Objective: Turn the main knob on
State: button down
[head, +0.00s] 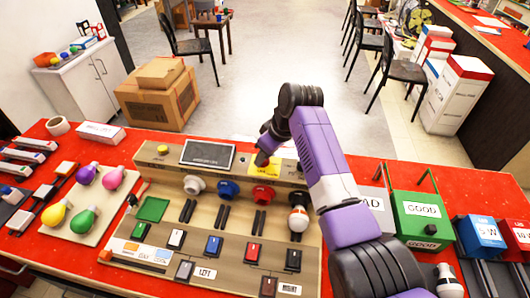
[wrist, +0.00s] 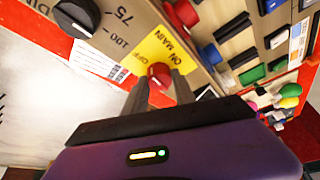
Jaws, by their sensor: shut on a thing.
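The main knob (wrist: 160,75) is a small red knob on a yellow label (wrist: 163,50) reading ON, MAIN and OFF. In the wrist view my gripper (wrist: 160,84) has a finger on each side of the knob and is shut on it. I cannot tell which way the knob points. In the head view my gripper (head: 264,157) reaches down onto the yellow label (head: 266,171) at the back of the wooden test board (head: 165,226). The knob itself is hidden there behind my gripper.
A black dial (wrist: 77,16) with numbers sits beside the yellow label. The board carries coloured sockets (head: 228,189), switches (head: 214,246) and a dark display (head: 207,153). Coloured bulbs (head: 84,221) lie at left. A green GOOD box (head: 422,231) and blue box (head: 481,236) stand at right.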

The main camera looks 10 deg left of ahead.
jog(key=m+p, duration=0.1)
jog(key=m, duration=0.1)
jog(key=m+t+h+p, duration=0.1)
jog(key=m+p, duration=0.1)
jog(key=shift+s+a+r, duration=0.15)
jog(key=shift+r, duration=0.05)
jog(key=m+t+h+p, duration=0.1)
jog(key=m, duration=0.3)
jog(key=shift+a+f, duration=0.1)
jog(key=m+h+b, duration=0.1)
jog(key=m+h, duration=0.1)
jog(key=m, duration=0.2)
jog(key=shift+a+f, duration=0.1)
jog(key=shift+a, duration=0.05)
jog(key=shift+m+h+b, duration=0.8)
jog(key=shift+m+b, duration=0.45)
jog(key=shift+m, duration=0.95)
jog(key=c, duration=1)
grip_release()
